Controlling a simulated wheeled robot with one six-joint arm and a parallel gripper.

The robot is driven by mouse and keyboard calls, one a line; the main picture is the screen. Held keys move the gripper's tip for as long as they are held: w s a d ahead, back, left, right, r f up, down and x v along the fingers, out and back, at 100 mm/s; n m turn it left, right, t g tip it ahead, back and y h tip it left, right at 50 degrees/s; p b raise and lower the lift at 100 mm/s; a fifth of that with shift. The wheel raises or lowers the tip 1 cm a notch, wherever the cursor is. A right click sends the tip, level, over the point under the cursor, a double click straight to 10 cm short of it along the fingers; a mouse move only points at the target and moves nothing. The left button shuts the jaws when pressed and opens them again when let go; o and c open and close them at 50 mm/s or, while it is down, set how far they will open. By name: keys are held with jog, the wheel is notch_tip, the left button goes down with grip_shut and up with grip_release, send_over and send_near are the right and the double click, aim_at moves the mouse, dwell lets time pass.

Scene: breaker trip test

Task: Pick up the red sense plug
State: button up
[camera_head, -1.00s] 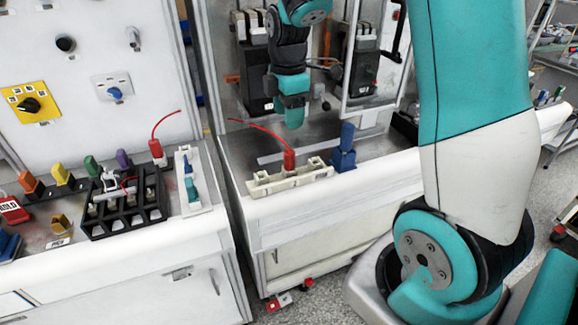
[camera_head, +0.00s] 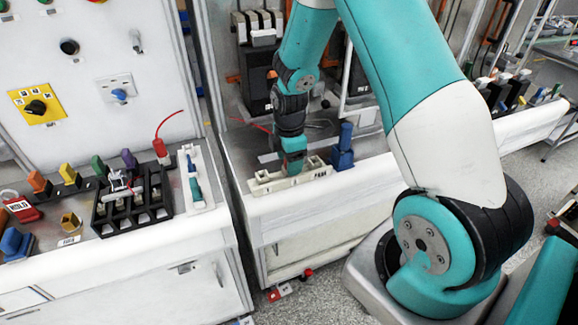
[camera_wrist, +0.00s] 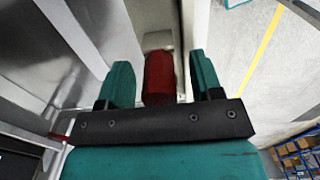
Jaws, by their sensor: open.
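A red plug (camera_wrist: 159,77) stands between the two teal fingers of my gripper (camera_wrist: 160,70) in the wrist view. The fingers are apart, with a visible gap on each side of the plug. In the head view my gripper (camera_head: 293,163) points down over the cream holder (camera_head: 264,187) on the right bench and hides the plug there. Part of its red lead (camera_head: 247,123) shows to the left of my arm. Another red plug (camera_head: 161,151) with a red lead stands on the left bench.
A blue block (camera_head: 343,155) stands close to the right of the holder. A black rack (camera_head: 133,213) and a white strip (camera_head: 197,190) are on the left bench. A cabinet with black devices (camera_head: 255,85) rises behind the holder.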

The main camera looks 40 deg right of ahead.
jog(key=c, duration=1)
